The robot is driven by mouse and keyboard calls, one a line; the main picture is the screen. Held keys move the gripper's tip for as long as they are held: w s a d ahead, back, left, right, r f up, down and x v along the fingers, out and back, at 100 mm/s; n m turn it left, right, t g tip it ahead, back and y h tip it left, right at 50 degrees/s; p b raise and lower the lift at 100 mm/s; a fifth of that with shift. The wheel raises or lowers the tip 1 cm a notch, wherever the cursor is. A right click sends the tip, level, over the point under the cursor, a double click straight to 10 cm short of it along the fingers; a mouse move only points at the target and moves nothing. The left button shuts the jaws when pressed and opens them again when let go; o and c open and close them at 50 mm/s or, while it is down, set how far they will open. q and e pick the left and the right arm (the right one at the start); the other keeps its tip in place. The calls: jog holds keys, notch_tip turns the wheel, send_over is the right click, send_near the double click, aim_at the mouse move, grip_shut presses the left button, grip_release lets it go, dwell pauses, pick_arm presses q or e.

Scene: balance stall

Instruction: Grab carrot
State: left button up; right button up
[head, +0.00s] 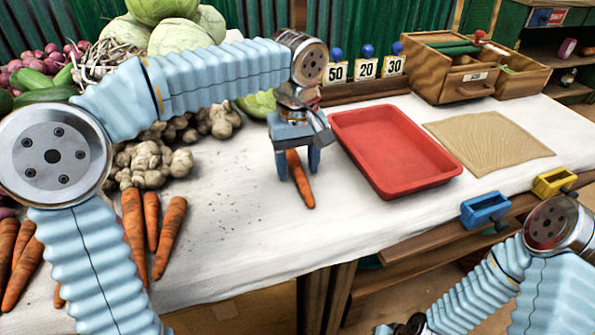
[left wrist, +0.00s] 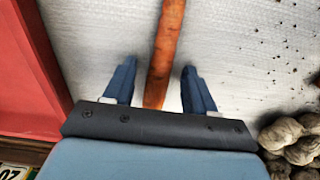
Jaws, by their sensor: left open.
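A single orange carrot (head: 302,182) lies on the white tabletop, left of the red tray. My left gripper (head: 299,170) is over it from above, with its blue fingers apart. In the left wrist view the carrot (left wrist: 165,50) runs between the two open fingers (left wrist: 157,88), with a gap on each side. Part of the carrot is hidden under the gripper body. Several more carrots (head: 133,225) lie at the table's front left, partly behind my left arm. My right arm shows at the lower right, but its fingers cannot be made out.
The empty red tray (head: 345,118) stands right of the gripper, with a brown cloth (head: 490,138) beyond it. Ginger roots (head: 150,163) lie to the left. Number cards (head: 366,68) and a wooden box (head: 440,78) stand at the back. Bare white table (head: 230,235) lies in front.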

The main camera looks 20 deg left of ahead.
pick_arm(q)
jog(key=shift+c, duration=0.2)
grip_shut()
jog(key=shift+r, duration=0.15)
